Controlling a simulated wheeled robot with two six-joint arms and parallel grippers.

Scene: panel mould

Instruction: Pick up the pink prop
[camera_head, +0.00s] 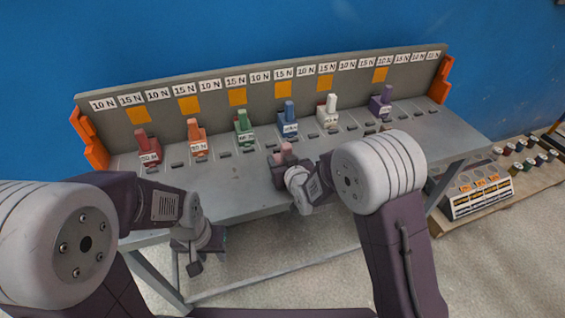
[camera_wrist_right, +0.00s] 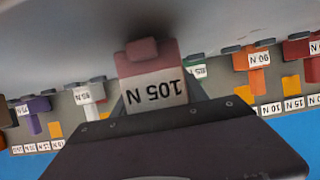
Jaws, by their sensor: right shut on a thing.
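The pink prop (camera_wrist_right: 150,66) has a white label reading 105 N and sits between the fingers of my right gripper (camera_wrist_right: 158,98) in the right wrist view. In the head view the pink prop (camera_head: 287,151) shows near the middle front of the grey table, partly hidden by my right gripper (camera_head: 284,163), which is shut on it. I cannot tell whether its base touches the table. My left gripper (camera_head: 194,262) hangs low in front of the table's front edge, away from the props. Its fingers are too small and dark to judge.
On the grey table (camera_head: 235,185) stand red (camera_head: 146,147), orange (camera_head: 196,139), green (camera_head: 243,126), blue (camera_head: 288,119), white (camera_head: 328,111) and purple (camera_head: 381,102) props before a labelled back panel (camera_head: 210,93). A lower bench with a box (camera_head: 480,193) stands at right.

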